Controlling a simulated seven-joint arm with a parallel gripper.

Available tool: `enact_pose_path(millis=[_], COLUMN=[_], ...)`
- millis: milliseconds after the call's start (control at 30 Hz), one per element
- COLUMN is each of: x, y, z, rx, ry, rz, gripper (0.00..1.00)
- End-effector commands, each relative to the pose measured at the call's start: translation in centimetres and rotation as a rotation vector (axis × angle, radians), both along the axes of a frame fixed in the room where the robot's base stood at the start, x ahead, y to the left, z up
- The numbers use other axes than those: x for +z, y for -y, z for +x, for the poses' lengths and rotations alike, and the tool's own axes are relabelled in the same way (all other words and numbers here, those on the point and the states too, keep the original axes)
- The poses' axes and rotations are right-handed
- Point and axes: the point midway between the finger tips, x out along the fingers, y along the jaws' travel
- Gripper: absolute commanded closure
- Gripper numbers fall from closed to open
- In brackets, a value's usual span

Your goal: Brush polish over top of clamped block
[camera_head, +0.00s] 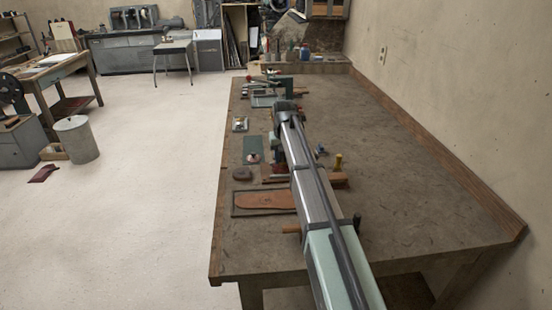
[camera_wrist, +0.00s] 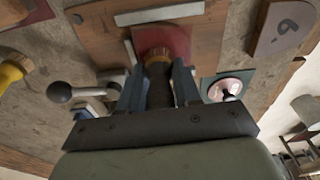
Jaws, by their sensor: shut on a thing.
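My gripper (camera_wrist: 158,72) is shut on a dark upright handle with an orange-brown collar, which appears to be the brush (camera_wrist: 158,54). Its lower end and bristles are hidden. In the wrist view it stands over a red patch (camera_wrist: 176,37) on a brown wooden board (camera_wrist: 104,28); I cannot tell whether it touches. The red piece (camera_head: 276,171) also shows in the head view, partly behind my arm. I cannot tell for sure which part is the clamped block. A small tin with a pinkish top (camera_wrist: 226,88), perhaps the polish, sits on a green mat.
A black ball-ended lever (camera_wrist: 58,92) and a yellow handle (camera_wrist: 10,72) are left of my gripper in the wrist view. The bench's right side (camera_head: 420,190) is clear.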

Motion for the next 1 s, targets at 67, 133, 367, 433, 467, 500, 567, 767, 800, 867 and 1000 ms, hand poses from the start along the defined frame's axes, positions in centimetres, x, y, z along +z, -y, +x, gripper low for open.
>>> enact_pose_path(millis=[67,133,367,433,467,500,567,767,800,867,1000], x=[0.0,0.0,0.0,0.0,0.0,0.0,0.0,0.0,0.0,0.0,0.0], y=[0.9,1.5,2.0,1.4,1.1,0.8,0.2,-1.6,-2.0,-2.5,-3.8], z=[-0.1,-0.1,-0.1,-0.1,0.0,0.0,0.0,0.1,0.1,0.1,0.2], rx=[-0.001,-0.001,0.002,0.002,0.002,0.002,0.002,0.002,0.002,0.002,0.002], ry=[0.000,0.000,0.000,0.000,0.000,0.000,0.000,0.000,0.000,0.000,0.000], rz=[-0.001,-0.001,0.000,0.000,0.000,0.000,0.000,0.000,0.000,0.001,0.001], gripper=[0.98,0.98,0.98,0.98,0.98,0.98,0.98,0.98,0.98,0.98,0.98])
